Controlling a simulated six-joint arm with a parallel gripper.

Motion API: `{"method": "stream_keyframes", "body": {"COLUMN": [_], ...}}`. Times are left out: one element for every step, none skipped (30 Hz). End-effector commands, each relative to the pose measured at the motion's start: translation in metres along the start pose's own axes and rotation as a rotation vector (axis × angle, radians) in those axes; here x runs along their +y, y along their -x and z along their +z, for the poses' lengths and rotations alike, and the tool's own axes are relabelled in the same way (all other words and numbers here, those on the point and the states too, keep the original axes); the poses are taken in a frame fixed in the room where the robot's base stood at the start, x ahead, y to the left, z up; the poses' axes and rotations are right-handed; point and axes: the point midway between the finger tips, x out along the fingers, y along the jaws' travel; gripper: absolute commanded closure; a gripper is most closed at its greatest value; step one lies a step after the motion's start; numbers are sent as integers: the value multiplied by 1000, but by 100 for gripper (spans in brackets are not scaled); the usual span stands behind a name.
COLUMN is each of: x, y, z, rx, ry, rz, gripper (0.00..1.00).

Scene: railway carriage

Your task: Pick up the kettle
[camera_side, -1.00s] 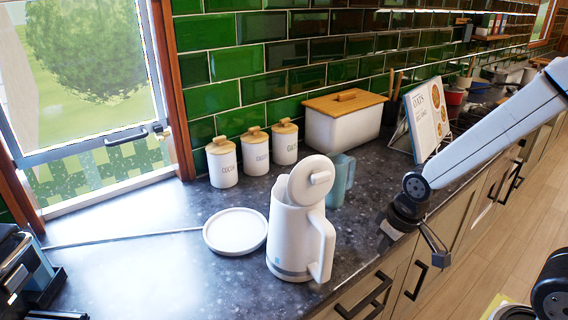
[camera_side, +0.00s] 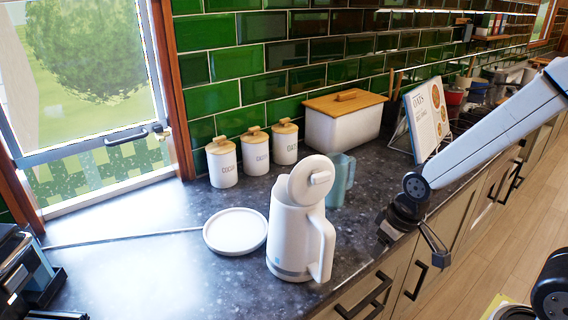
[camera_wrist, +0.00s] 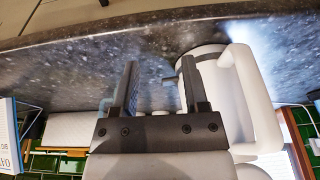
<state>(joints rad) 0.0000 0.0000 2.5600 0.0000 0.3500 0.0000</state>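The white kettle (camera_side: 292,236) stands upright on the dark counter with its lid (camera_side: 311,180) raised. Its handle (camera_side: 322,250) is on the right side. My gripper (camera_side: 414,248) is to the right of the kettle, near the counter's front edge and apart from the handle in the side view. In the wrist view my gripper (camera_wrist: 159,82) is open, with a clear gap between its two fingers. The kettle (camera_wrist: 222,95) shows there to the right of the fingers and partly behind them, with its handle (camera_wrist: 256,98) farther right.
A round white base plate (camera_side: 236,232) lies left of the kettle. A blue-green jug (camera_side: 341,181) stands close behind it. Several lidded canisters and a white bin (camera_side: 343,124) line the tiled wall. A recipe book (camera_side: 427,118) stands behind my arm.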

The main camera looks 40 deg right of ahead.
Motion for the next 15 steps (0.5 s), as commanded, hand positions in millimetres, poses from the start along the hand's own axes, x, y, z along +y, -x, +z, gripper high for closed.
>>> {"method": "stream_keyframes", "body": {"x": [0, 0, 0, 0, 0, 0, 0, 0, 0, 0, 0, 0, 1, 1, 1], "y": [0, 0, 0, 0, 0, 0, 0, 0, 0, 0, -1, -1, -2, -2, -4], "z": [0, 0, 0, 0, 0, 0, 0, 0, 0, 0, 1, 2, 2, 3, 5], "rx": [0, 0, 0, 0, 0, 0, 0, 0, -1, -4, -8, -17, -25, -37, -58], "ry": [0, 0, 0, 0, 0, 0, 0, 0, -1, -2, -3, -7, -11, -15, -21], "rz": [0, 0, 0, 0, 0, 0, 0, 0, 0, -1, -2, -5, -7, -10, -17], "gripper": [35, 35, 35, 35, 35, 35, 35, 35, 35, 35, 35, 35, 35, 35, 35]}}
